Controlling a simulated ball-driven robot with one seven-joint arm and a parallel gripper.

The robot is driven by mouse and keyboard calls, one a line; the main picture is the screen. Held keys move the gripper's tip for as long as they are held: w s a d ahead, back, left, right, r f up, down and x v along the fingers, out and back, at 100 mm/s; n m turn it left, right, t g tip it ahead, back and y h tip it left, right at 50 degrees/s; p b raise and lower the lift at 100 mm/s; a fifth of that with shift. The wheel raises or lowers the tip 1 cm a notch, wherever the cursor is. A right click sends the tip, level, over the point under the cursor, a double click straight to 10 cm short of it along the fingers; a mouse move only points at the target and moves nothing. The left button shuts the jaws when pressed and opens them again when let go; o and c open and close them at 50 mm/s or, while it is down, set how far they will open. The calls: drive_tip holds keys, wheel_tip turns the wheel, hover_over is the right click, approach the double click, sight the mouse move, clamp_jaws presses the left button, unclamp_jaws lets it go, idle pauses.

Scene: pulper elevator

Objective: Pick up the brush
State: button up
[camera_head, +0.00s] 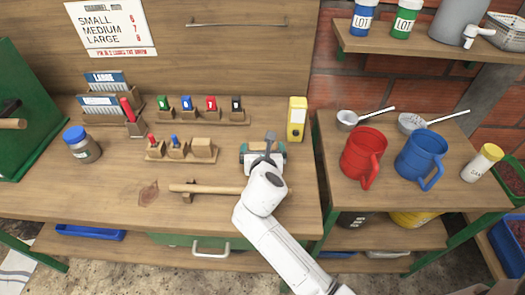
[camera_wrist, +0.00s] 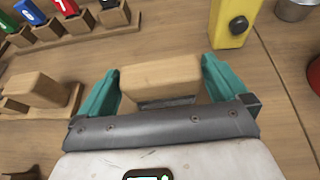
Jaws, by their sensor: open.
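A pale wooden block with a dark grey underside (camera_wrist: 160,76), which looks like the brush, sits between my gripper's fingers in the wrist view. My gripper (camera_head: 263,152) is at the right part of the workbench in the head view, low over the top. Its two teal fingers are open, one on each side of the block, with a small gap visible at the right. In the head view my own wrist and hand hide most of the block. Whether the fingers touch it is hard to tell.
A yellow box (camera_head: 297,118) stands just behind and right of my gripper. A small rack with a wooden block (camera_head: 203,148) is to the left. A wooden-handled tool (camera_head: 208,188) lies in front. Red (camera_head: 362,152) and blue mugs (camera_head: 420,155) stand on the right table.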

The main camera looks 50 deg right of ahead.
drive_tip(key=shift+x, duration=0.9)
drive_tip(key=c, duration=0.7)
drive_tip(key=shift+c, duration=0.2)
